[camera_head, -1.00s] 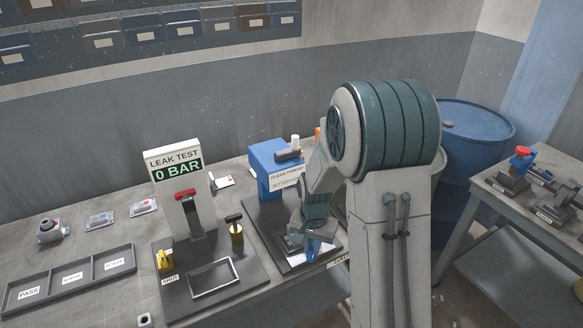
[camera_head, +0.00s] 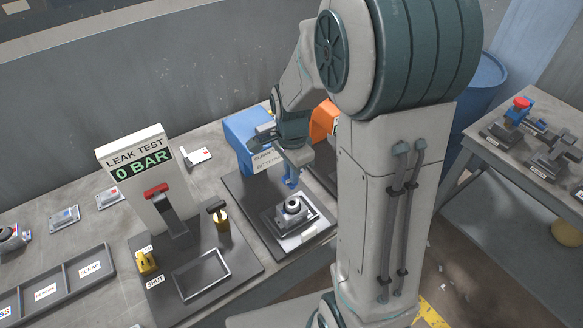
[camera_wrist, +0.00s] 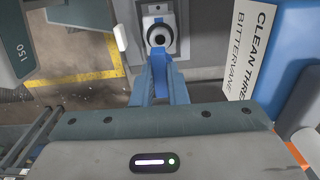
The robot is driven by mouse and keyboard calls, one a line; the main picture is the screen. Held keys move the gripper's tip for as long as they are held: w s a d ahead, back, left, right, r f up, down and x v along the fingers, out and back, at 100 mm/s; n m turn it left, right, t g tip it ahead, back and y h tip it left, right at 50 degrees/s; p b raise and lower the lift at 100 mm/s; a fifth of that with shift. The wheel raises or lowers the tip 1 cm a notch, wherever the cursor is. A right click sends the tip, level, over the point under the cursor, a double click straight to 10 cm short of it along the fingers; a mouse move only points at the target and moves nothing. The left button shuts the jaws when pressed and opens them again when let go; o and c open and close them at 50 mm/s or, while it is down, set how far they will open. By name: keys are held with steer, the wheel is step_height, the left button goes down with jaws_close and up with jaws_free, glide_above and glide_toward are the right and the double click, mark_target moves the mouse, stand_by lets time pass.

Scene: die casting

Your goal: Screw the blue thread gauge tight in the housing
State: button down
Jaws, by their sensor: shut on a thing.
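The housing (camera_head: 293,208) is a grey block with a round, dark-centred opening on top. It sits in a fixture (camera_head: 318,222) on the dark mat, and its round opening also shows at the top of the wrist view (camera_wrist: 160,36). My gripper (camera_head: 291,181) is above and slightly behind the housing in the head view. It is shut on the blue thread gauge (camera_wrist: 158,64), seen between the fingers in the wrist view. The gauge appears apart from the housing in the head view. Its lower end is hard to make out.
A blue box (camera_head: 238,135) labelled "Clean thread" stands close behind my gripper, with an orange box (camera_head: 324,120) to its right. The leak test stand (camera_head: 140,180) and a compartment tray (camera_head: 60,284) are to the left. A second table (camera_head: 520,155) stands right.

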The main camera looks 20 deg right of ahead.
mark_target(292, 185)
steer(key=shift+f, duration=0.1)
steer(key=shift+f+b, duration=2.35)
steer(key=shift+f, duration=0.45)
steer(key=shift+f+b, duration=1.45)
steer(key=shift+f, duration=0.25)
steer(key=c, duration=1.4)
jaws_free()
steer(key=shift+o, duration=0.2)
steer(key=shift+r, duration=0.1)
step_height(292, 185, up, 14)
steer(key=shift+f, duration=0.1)
steer(key=shift+s, duration=0.1)
